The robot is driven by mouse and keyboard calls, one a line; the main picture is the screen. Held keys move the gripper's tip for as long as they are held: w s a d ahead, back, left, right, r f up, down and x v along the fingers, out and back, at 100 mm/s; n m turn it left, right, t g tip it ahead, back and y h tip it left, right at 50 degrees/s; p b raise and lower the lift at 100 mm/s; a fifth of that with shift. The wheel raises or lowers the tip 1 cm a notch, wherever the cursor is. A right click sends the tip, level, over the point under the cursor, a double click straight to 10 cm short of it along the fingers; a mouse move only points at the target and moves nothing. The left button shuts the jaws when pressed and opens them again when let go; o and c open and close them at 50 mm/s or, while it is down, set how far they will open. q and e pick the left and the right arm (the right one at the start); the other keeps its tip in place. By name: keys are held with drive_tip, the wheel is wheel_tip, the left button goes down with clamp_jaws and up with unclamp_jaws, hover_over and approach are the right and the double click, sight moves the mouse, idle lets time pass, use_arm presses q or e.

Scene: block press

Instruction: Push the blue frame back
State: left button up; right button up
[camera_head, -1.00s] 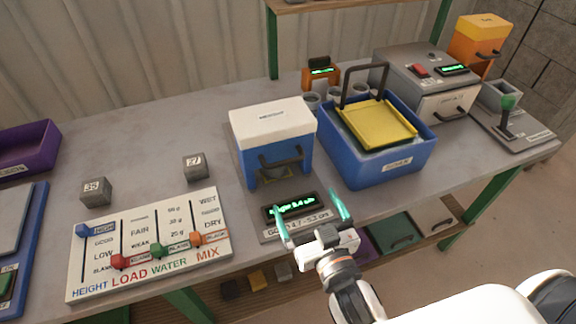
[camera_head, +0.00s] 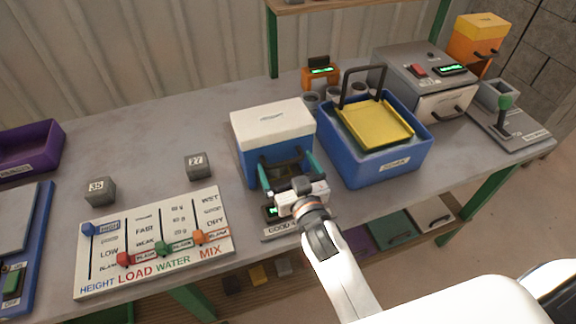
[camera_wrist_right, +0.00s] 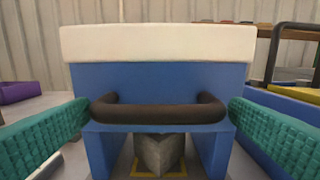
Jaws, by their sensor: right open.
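The blue frame (camera_head: 239,165) with a white top (camera_head: 272,118) stands on the table in the middle of the head view. In the right wrist view the blue frame (camera_wrist_right: 160,80) fills the centre, with a dark bar handle (camera_wrist_right: 158,108) across its front. A grey block (camera_wrist_right: 160,152) sits under it, inside a yellow outline. My right gripper (camera_head: 287,165) is open in front of the frame. Its two teal fingers (camera_wrist_right: 158,118) stand on either side of the handle, apart from each other. Whether they touch it I cannot tell. My left gripper is not in view.
A blue bin (camera_head: 368,170) with a yellow tray (camera_head: 374,124) stands close at the right. A slider panel (camera_head: 152,243) and two grey cubes, 35 (camera_head: 101,191) and 27 (camera_head: 196,166), are at the left. The tabletop behind and left of the frame is clear.

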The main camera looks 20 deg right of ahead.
drive_tip(key=shift+c, duration=0.6)
drive_tip(key=c, duration=0.9)
drive_tip(key=shift+w+r, duration=0.1)
drive_tip(key=shift+w, duration=0.4)
drive_tip(key=shift+c, duration=0.2)
drive_tip(key=w+b, duration=0.3)
drive_tip(key=w, duration=1.3)
drive_tip(key=shift+a+r+b, duration=0.15)
drive_tip(key=shift+a+b, duration=0.05)
drive_tip(key=shift+b, duration=0.1)
drive_tip(key=shift+w, duration=0.1)
